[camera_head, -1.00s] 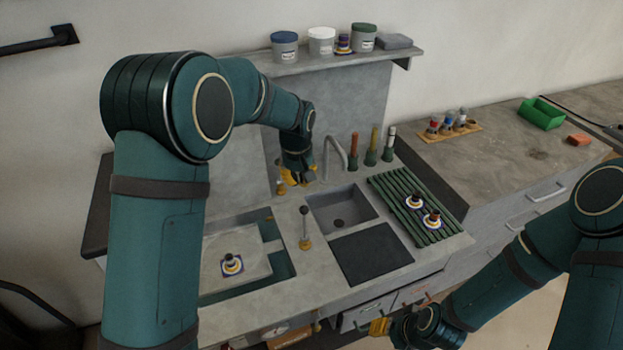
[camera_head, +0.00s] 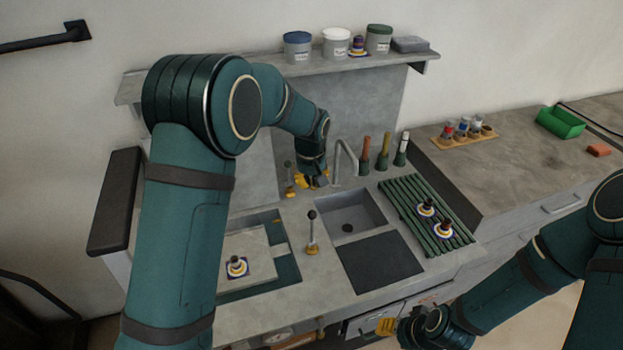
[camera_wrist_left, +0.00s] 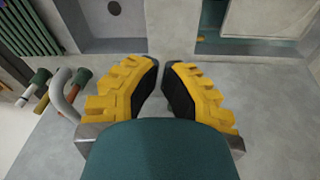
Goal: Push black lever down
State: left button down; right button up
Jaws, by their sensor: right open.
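A lever with a black knob (camera_head: 312,215) stands upright on a brass-coloured base on the counter, left of the sink, in the head view. A second, similar post (camera_head: 289,180) stands behind it near the back wall. My left gripper (camera_head: 314,182) is over the rear of the counter, behind the black-knobbed lever and apart from it. In the left wrist view its yellow fingers (camera_wrist_left: 163,66) converge with a narrow gap and nothing between them; the lever does not show there. My right gripper (camera_head: 386,326) is low in front of the counter, open, far from the lever.
A tap (camera_head: 345,160) and upright handled tools (camera_head: 384,155) stand right of my left gripper. A sink basin (camera_head: 349,222), a dark panel (camera_head: 379,262) and a green slatted rack (camera_head: 411,205) are to the right. A shelf (camera_head: 275,71) with jars hangs behind.

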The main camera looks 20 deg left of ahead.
aim_at(312, 229)
pick_arm(q)
notch_tip(312, 229, down, 6)
jog(key=s+d, duration=0.1)
jog(key=s, duration=0.1)
jog(key=shift+s+d+r, duration=0.15)
jog(key=shift+s+r, duration=0.1)
jog(key=shift+s, duration=0.05)
pick_arm(e)
jog(key=shift+f, duration=0.15)
